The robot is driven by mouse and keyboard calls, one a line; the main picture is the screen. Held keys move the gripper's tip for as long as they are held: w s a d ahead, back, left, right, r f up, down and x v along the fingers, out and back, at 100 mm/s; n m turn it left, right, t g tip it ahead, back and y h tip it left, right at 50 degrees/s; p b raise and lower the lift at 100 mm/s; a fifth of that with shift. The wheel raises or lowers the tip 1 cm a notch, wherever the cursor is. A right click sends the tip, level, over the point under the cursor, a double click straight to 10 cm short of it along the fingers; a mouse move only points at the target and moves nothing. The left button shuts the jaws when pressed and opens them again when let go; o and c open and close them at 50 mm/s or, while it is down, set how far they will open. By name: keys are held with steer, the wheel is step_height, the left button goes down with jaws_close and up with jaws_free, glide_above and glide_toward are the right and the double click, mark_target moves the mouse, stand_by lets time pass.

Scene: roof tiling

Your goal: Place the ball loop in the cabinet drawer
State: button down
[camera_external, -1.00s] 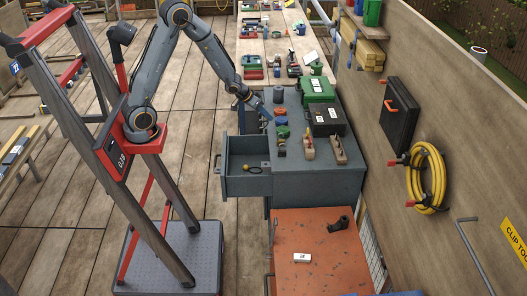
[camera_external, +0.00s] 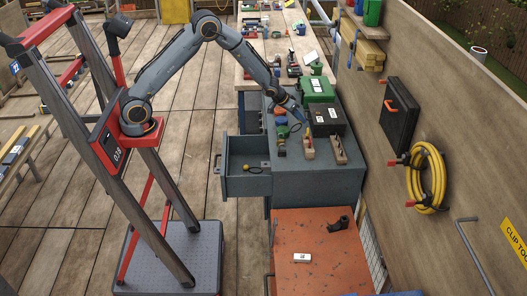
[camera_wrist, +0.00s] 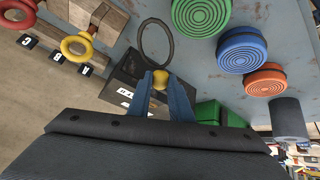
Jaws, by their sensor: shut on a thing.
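A ball loop, a small yellow ball (camera_wrist: 160,82) with a thin black ring (camera_wrist: 155,41), is between the blue fingers of my gripper (camera_wrist: 161,77) in the wrist view. My gripper (camera_external: 302,119) is shut on the ball, over the grey cabinet top (camera_external: 318,177), beside the black case. The cabinet drawer (camera_external: 246,186) is pulled out to the left in the external view. Another yellow ball (camera_external: 245,167) with a dark ring lies inside it.
A green case (camera_external: 317,89) and a black case (camera_external: 327,120) stand on the cabinet top. Round green (camera_wrist: 200,14), blue (camera_wrist: 242,47) and orange (camera_wrist: 266,80) pieces stand nearby. The drawer has free floor.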

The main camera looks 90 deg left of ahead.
mark_target(301, 123)
steer(key=shift+w+f+b, duration=0.3)
steer(key=shift+f+b, duration=0.25)
steer(key=shift+f, duration=0.4)
steer(key=shift+w+f+b, duration=0.25)
steer(key=shift+f+b, duration=0.25)
steer(key=shift+f, duration=0.45)
steer(key=shift+w+a+b, duration=0.15)
steer(key=shift+w+b, duration=0.05)
steer(key=shift+b, duration=0.15)
steer(key=shift+g+b, duration=0.3)
steer(key=shift+b, duration=0.15)
steer(key=shift+r+b, duration=0.1)
steer(key=shift+b, duration=0.5)
steer(key=shift+w+d+r+g, duration=0.1)
steer(key=shift+w+d+g, duration=0.15)
steer(key=shift+g, duration=0.25)
steer(key=shift+w+r+g+p, duration=0.1)
steer(key=shift+w+g+p, duration=0.1)
steer(key=shift+g+p, duration=0.65)
steer(key=shift+s+f, duration=0.15)
steer(key=shift+f, duration=0.75)
